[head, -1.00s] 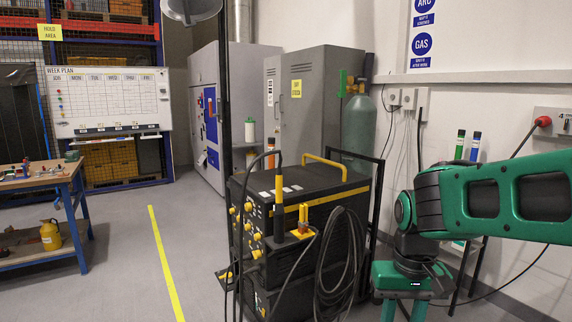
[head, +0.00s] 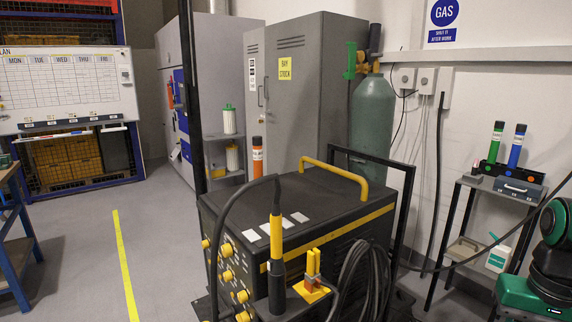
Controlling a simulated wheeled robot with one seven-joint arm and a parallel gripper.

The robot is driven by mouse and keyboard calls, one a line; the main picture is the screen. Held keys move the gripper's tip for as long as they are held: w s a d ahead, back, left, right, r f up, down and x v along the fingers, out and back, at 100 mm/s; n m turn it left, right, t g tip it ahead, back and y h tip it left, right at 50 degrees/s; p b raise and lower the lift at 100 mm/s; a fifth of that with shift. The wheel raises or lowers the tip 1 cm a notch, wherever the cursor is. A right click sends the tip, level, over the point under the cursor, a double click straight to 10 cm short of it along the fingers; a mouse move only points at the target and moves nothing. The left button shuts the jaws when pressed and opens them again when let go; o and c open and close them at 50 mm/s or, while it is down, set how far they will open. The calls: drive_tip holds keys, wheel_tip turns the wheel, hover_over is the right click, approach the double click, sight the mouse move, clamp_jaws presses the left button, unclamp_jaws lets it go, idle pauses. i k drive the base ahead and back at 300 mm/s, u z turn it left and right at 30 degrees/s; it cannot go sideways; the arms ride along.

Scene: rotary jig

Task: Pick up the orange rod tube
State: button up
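The orange rod tube (head: 257,157) is upright, with a black cap and a pale label. It shows just beyond the back left edge of the black welding machine (head: 330,200). Its lower end meets that edge in the picture, and I cannot tell whether it stands on the machine or behind it. A green tube (head: 494,143) and a blue tube (head: 516,146) stand in a dark rack on a small shelf stand at the right. Part of my green arm shows at the right edge; my gripper is not in view.
The welding machine has a yellow handle (head: 334,172), a torch (head: 276,245) and coiled cables in front. A grey cabinet (head: 310,95) and a green gas cylinder (head: 372,120) stand behind. Open floor with a yellow line (head: 124,260) lies at the left.

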sight(256, 141)
drive_tip(key=u, duration=0.15)
drive_tip(key=i, duration=1.15)
drive_tip(key=u, duration=0.3)
